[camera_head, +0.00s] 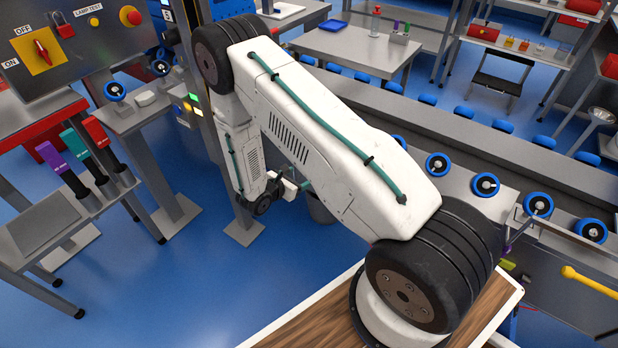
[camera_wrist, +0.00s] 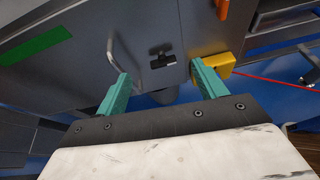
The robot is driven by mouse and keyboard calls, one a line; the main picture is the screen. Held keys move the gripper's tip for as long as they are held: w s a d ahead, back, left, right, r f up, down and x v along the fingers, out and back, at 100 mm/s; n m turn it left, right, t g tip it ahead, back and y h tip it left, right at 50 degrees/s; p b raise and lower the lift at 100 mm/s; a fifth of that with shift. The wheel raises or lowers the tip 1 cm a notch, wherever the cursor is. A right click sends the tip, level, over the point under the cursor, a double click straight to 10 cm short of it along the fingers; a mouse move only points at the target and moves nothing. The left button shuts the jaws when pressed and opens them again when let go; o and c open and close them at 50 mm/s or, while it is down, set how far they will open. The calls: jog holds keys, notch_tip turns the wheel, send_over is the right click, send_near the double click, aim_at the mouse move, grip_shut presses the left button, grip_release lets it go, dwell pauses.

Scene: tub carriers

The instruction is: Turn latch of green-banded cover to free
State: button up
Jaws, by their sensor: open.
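In the wrist view, a grey cover has a green band (camera_wrist: 36,45) at the upper left. A curved metal handle (camera_wrist: 116,52) stands out from the grey front. A small black latch (camera_wrist: 162,60) sits to the right of the handle, its bar lying roughly across the picture. My gripper (camera_wrist: 160,72) is open and empty, with one teal finger on either side of the latch in the picture. I cannot tell how far the fingertips are from the latch. In the head view I cannot make out the green band or the latch.
In the wrist view, a yellow block (camera_wrist: 228,62) with a red line sits close to my right finger, and an orange piece (camera_wrist: 222,9) is above it. In the head view, a roller conveyor (camera_head: 455,155) runs along the right and a control panel (camera_head: 85,45) stands upper left.

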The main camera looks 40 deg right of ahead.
jog(key=w+d+f+n, duration=0.1)
jog(key=w+d+f, duration=0.1)
jog(key=d+f, duration=0.3)
jog(key=shift+d+f, duration=0.35)
jog(key=shift+d, duration=0.4)
jog(key=c, duration=1)
